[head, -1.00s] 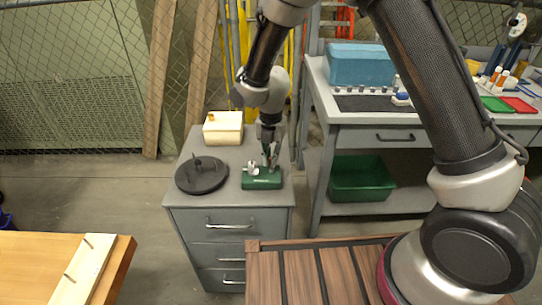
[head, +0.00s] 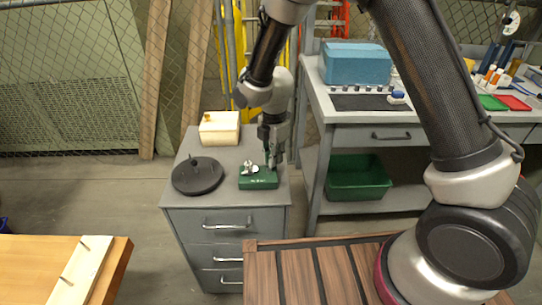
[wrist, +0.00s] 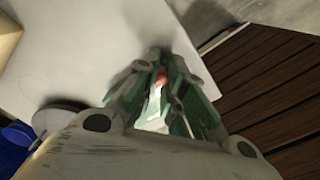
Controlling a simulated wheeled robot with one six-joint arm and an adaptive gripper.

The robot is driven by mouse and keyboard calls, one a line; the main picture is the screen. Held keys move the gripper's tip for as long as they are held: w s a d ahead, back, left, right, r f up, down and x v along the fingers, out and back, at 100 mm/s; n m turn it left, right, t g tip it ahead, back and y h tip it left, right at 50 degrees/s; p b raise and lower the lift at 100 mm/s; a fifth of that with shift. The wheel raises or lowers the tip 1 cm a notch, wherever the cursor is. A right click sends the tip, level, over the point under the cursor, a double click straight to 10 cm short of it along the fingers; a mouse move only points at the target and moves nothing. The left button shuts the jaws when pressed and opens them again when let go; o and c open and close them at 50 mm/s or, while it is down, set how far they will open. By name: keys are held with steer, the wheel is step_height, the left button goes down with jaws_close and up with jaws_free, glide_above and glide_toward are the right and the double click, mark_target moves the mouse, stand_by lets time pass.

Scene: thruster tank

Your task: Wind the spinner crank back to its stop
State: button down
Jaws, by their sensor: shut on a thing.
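The spinner is a small green block (head: 258,183) with a silver metal part (head: 249,169) on top. It sits near the front right of the grey drawer cabinet's top. My gripper (head: 271,163) points down over the right side of the block. In the wrist view my gripper (wrist: 160,85) has its fingers closed around a small red knob (wrist: 162,78), which looks like the crank's handle. A pale metal part shows below the knob between the fingers. The fingers hide most of the crank arm, so its exact angle cannot be told.
A black round plate with a short peg (head: 197,176) lies left of the block. A cream box (head: 220,128) stands behind on the cabinet top. A workbench (head: 372,118) with a blue case (head: 357,64) is at the right. A wooden slatted surface (head: 310,275) is in front.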

mark_target(269, 178)
steer(key=m, duration=0.3)
steer(key=d+m, duration=0.1)
steer(key=shift+s+m, duration=0.3)
steer(key=shift+s, duration=0.1)
steer(key=m, duration=0.2)
steer(key=s+m, duration=0.1)
steer(key=shift+d+m, duration=0.15)
steer(key=shift+m, duration=0.25)
steer(key=m, duration=0.3)
steer(key=shift+s+m, duration=0.3)
steer(key=shift+s, duration=0.1)
steer(key=m, duration=0.1)
steer(key=s+m, duration=0.1)
steer(key=m, duration=0.1)
steer(key=shift+m, duration=0.3)
steer(key=m, duration=0.3)
steer(key=shift+s+a+m, duration=0.3)
steer(key=shift+s, duration=0.1)
steer(key=m, duration=0.3)
steer(key=shift+s+a+m, duration=0.3)
steer(key=shift+a, duration=0.05)
steer(key=m, duration=0.3)
steer(key=shift+s+a, duration=0.2)
steer(key=shift+a, duration=0.2)
steer(key=shift+a+m, duration=0.25)
steer(key=shift+m, duration=0.75)
steer(key=shift+a+m, duration=0.25)
steer(key=shift+m, duration=0.75)
